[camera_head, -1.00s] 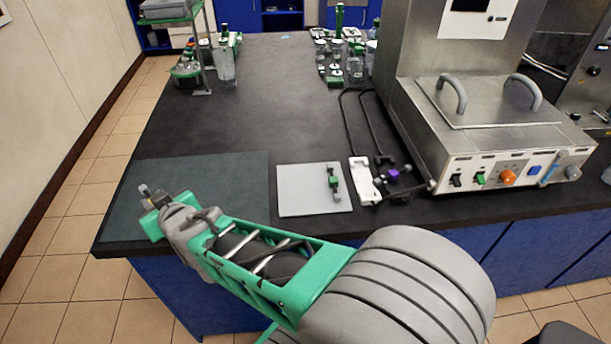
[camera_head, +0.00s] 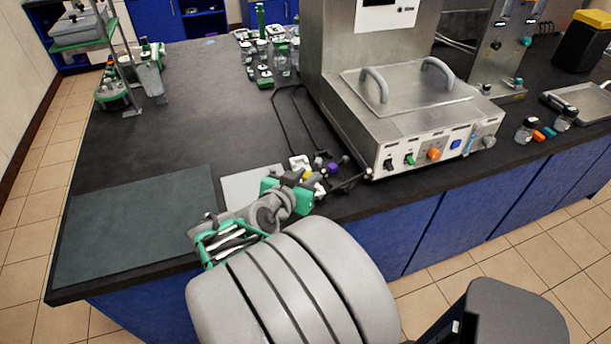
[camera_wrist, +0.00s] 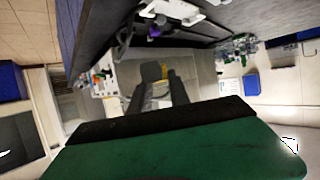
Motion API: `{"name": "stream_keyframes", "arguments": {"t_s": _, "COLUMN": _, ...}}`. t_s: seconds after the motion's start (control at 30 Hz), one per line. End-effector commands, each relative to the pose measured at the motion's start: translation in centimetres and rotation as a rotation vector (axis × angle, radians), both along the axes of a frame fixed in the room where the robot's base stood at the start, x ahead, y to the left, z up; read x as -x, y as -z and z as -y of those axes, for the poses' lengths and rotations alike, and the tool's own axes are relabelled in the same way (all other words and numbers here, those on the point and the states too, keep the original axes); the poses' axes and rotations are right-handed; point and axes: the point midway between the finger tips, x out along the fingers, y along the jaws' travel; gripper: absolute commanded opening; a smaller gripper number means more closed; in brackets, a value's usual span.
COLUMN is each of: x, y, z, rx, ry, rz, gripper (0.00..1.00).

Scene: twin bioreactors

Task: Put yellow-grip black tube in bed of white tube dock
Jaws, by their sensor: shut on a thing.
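My gripper (camera_head: 300,178) is at the front of the black bench, shut on the yellow-grip black tube. The tube's yellow grip (camera_head: 307,175) shows at the fingertips, and as a small yellow patch (camera_wrist: 167,74) between the fingers (camera_wrist: 164,86) in the wrist view. The black part of the tube is hard to make out. The white tube dock (camera_head: 299,162) is just beyond and beside the gripper, partly hidden by it. The dock also shows at the top of the wrist view (camera_wrist: 172,10). I cannot tell whether tube and dock touch.
A purple-marked fitting (camera_head: 333,169) with black tubing lies right of the dock. A steel unit (camera_head: 400,125) with knobs stands close on the right. A light grey board (camera_head: 243,187) is partly covered by my arm. The dark mat (camera_head: 135,225) at left is clear.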

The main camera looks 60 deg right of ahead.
Motion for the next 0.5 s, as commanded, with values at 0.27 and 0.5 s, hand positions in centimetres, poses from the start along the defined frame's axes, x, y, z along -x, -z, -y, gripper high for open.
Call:
{"name": "stream_keyframes", "arguments": {"t_s": 0.27, "x": -3.0, "y": 4.1, "z": 6.4, "rx": -0.002, "ry": 0.005, "rz": -0.002, "gripper": 0.00}}
{"name": "stream_keyframes", "arguments": {"t_s": 0.5, "x": -5.3, "y": 8.6, "z": 10.6, "rx": -0.001, "ry": 0.000, "rz": -0.001, "gripper": 0.00}}
